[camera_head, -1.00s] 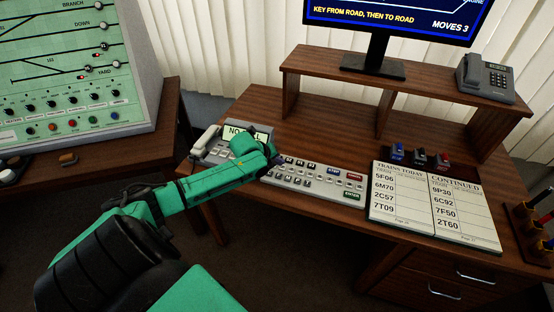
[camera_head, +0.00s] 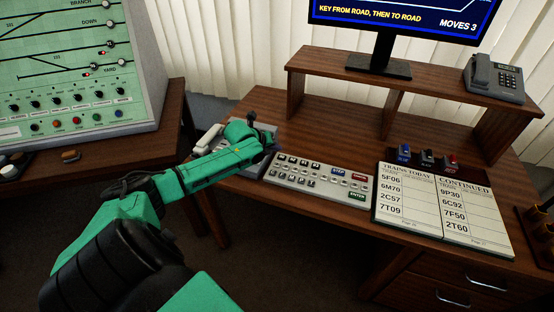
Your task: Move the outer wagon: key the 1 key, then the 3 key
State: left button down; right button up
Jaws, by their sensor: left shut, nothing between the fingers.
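The keypad panel (camera_head: 318,183) lies on the wooden desk, a pale grey slab with rows of small keys and blue, red and green keys at its right side. The digits on its keys are too small to read. My left gripper (camera_head: 272,150) is at the panel's upper left corner, shut and empty; its fingertips are small and partly hidden by my green arm. I cannot tell whether it touches a key. The monitor (camera_head: 400,20) is cut off at the top and reads "KEY FROM ROAD, THEN TO ROAD" and "MOVES 3". My right gripper is out of view.
A telephone with a display (camera_head: 262,128) sits behind my left wrist, mostly covered. An open train book (camera_head: 440,205) lies right of the panel, with several small levers (camera_head: 427,158) behind it. A shelf (camera_head: 420,85) carries the monitor and a grey phone (camera_head: 494,78). A green track panel (camera_head: 75,75) stands left.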

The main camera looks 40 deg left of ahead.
pick_arm(q)
jog(key=b, duration=0.3)
send_over(276, 167)
notch_tip(276, 167, down, 4)
jog(key=shift+a+f, duration=0.1)
jog(key=shift+f, duration=0.55)
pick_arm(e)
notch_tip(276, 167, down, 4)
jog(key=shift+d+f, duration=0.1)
pick_arm(q)
jog(key=shift+f, duration=0.1)
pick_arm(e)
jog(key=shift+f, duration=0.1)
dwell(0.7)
pick_arm(q)
jog(key=shift+f, duration=0.3)
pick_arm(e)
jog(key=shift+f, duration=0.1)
pick_arm(q)
jog(key=shift+f+b, duration=0.35)
jog(key=shift+b, duration=0.1)
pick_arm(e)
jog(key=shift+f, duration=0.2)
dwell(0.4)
pick_arm(q)
jog(key=shift+r+p, duration=0.85)
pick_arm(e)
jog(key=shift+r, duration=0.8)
pick_arm(q)
jog(key=shift+f, duration=0.1)
